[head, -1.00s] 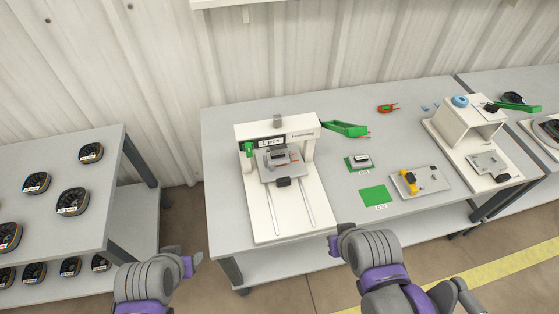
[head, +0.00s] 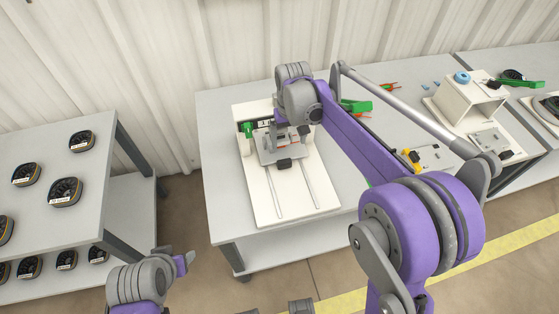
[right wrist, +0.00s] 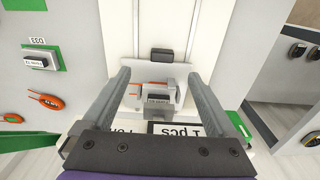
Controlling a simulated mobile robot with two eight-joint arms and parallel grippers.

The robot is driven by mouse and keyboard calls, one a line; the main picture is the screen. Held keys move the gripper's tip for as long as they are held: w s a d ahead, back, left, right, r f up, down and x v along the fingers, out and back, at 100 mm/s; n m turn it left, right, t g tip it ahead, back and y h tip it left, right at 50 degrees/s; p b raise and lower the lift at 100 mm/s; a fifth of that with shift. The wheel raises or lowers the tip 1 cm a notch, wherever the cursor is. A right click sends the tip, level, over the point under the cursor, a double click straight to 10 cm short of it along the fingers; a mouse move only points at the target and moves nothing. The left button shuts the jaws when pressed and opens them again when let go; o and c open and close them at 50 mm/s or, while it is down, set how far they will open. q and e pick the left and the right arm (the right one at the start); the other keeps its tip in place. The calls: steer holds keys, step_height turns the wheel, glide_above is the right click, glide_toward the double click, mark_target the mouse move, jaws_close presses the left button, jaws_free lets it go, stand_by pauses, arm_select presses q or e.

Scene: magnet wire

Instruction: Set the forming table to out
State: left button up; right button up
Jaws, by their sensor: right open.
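The forming table, a grey plate (head: 268,153) with a black knob (head: 284,164) at its front, sits at the back end of two rails on the white machine (head: 262,207). A small grey block (right wrist: 158,95) with reddish wire lies on the plate. My right gripper (head: 290,132) is over the back of the machine and hides part of the plate. In the right wrist view its fingers (right wrist: 160,74) are open, either side of the block in the picture, with the knob (right wrist: 162,55) beyond. I cannot tell whether they touch anything. My left gripper (head: 183,262) is low, away from the machine.
The rails in front of the plate are clear. A green-handled tool (head: 356,106) lies right of the machine. A fixture with a yellow part (head: 412,157) and a white box (head: 468,100) stand further right. A shelf with round black parts (head: 66,191) is at left.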

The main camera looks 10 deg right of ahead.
mark_target(284, 162)
steer(key=f, duration=0.4)
steer(key=w+f, duration=0.1)
steer(key=f, duration=0.3)
steer(key=w+f, duration=0.1)
steer(key=f, duration=0.3)
steer(key=shift+a+f+b, duration=0.25)
steer(key=shift+a+b, duration=0.1)
jaws_close()
